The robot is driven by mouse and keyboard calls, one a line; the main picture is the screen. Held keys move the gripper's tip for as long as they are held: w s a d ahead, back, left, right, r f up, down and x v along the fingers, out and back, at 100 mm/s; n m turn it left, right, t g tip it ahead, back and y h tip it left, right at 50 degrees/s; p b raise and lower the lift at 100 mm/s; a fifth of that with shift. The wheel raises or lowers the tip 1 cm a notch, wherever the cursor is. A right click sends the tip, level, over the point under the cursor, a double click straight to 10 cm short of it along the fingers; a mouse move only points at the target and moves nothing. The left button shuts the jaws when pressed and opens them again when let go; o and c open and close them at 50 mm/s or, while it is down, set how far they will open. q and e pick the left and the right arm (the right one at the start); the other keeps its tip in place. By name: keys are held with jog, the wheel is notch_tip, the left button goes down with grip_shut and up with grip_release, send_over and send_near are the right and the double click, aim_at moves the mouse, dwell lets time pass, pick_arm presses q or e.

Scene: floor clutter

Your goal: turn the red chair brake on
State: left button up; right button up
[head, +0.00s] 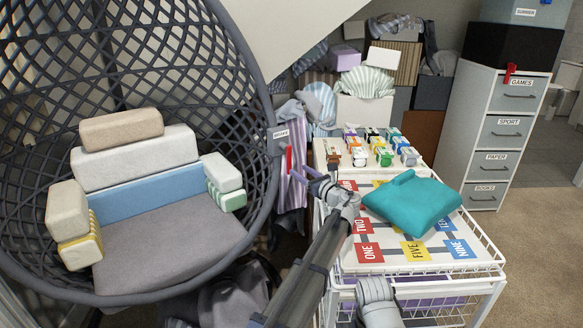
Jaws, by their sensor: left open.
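The hanging chair (255,60) has a dark woven shell and fills the left of the head view. A small label reading BRAKE (281,134) is on its right rim. The red brake lever (289,158) is just below the label and hangs down roughly upright. My left gripper (313,180) is open, a little right of and below the lever, with its jaws toward the chair. It appears apart from the lever, though the exact gap in depth is hard to tell. My right gripper is not in view.
Cushions (135,155) and blocks sit in the chair. A white wire cart (450,268) with numbered tiles and a teal pillow (411,203) stands close right of my left arm. A labelled drawer cabinet (495,135) stands behind it. Heaped cloth and boxes fill the back.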

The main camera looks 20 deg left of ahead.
aim_at(290, 164)
pick_arm(q)
jog(key=x, duration=0.7)
jog(key=shift+w+a, duration=0.2)
jog(key=shift+a, duration=0.1)
jog(key=shift+c, duration=0.2)
grip_shut()
dwell(0.9)
